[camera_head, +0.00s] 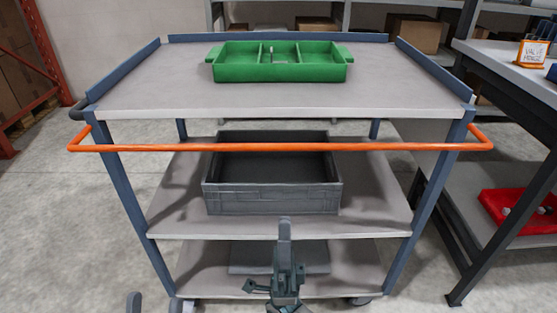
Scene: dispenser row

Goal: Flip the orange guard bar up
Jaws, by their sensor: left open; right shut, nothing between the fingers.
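The orange guard bar (385,146) runs level across the front of a grey trolley (180,88), just below the front edge of its top shelf. Its short end arms bend back to the trolley's front corner posts. My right gripper (285,228) is shut and empty, pointing up in front of the lower shelves, below the middle of the bar and apart from it. My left gripper (154,304) shows only as two separated fingertips at the bottom edge. It is open and empty, low and left of the right one.
A green divided tray (230,71) sits on the top shelf and a dark grey crate (270,202) on the middle shelf. A workbench (510,66) with a red bin (507,222) below stands at the right. Floor left of the trolley is clear.

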